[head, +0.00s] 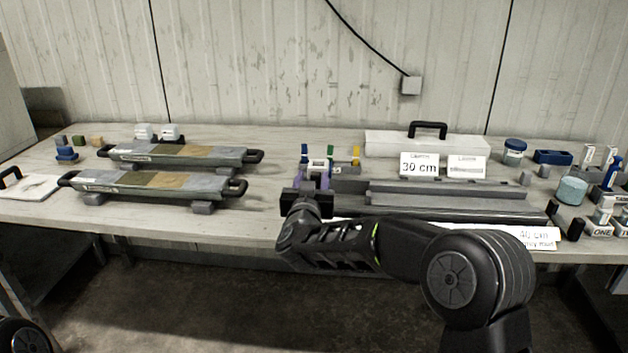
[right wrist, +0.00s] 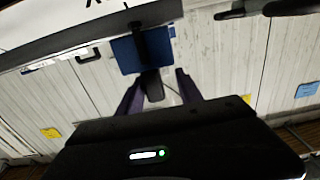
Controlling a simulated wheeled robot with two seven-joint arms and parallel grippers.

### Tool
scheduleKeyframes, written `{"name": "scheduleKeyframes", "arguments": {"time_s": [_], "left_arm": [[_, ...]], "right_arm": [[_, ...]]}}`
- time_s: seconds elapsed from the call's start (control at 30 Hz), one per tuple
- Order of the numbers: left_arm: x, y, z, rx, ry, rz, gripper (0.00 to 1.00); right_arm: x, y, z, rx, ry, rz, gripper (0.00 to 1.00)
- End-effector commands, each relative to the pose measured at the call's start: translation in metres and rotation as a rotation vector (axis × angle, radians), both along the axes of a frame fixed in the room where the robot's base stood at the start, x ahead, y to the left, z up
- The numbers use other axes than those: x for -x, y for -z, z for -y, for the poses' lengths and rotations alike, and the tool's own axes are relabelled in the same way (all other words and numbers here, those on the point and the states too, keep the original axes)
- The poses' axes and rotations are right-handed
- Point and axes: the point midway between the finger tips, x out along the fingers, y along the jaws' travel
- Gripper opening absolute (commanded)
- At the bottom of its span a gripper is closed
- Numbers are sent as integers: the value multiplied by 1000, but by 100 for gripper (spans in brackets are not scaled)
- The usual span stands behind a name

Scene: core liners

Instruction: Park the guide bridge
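My right gripper (head: 312,178) reaches over the front of the bench, its purple fingers pointing to the back. A small white and dark piece (head: 318,165) shows at the fingertips, among blue, green and yellow upright tabs. I take this to be the guide bridge, but it is partly hidden. In the right wrist view the fingers (right wrist: 158,85) stand apart on either side of a dark stem (right wrist: 152,85), with a gap at each side. A blue block (right wrist: 130,55) lies beyond it. My left gripper is not in view.
Grey rails (head: 450,197) lie right of the gripper, behind my forearm. Two long handled trays (head: 120,180) rest at left. A white case (head: 385,143) with a "30 cm" card (head: 419,165) stands behind. Small blocks and jars crowd the right end. Bare bench lies left of the gripper.

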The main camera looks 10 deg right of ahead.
Motion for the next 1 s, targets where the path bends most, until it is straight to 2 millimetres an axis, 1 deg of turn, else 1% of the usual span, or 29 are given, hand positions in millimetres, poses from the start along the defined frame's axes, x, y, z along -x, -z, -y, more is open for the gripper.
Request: {"name": "scheduleKeyframes", "arguments": {"time_s": [0.23, 0.37, 0.47, 0.7, 0.8, 0.9, 1.0], "left_arm": [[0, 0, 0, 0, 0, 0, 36], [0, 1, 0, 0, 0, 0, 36], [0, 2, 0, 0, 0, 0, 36], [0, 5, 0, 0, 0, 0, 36], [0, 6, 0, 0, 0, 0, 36], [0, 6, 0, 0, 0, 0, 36], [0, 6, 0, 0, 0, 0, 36]], "right_arm": [[1, 0, 2, 0, 3, 0, 44], [7, 0, -1, 0, 3, -1, 44], [18, 0, -5, 0, 2, 0, 44], [55, 0, -19, 0, -1, 0, 44], [67, 0, -23, 0, 0, 0, 44], [73, 1, -25, 0, 0, -1, 44], [74, 1, -25, 0, 1, -1, 44]]}}
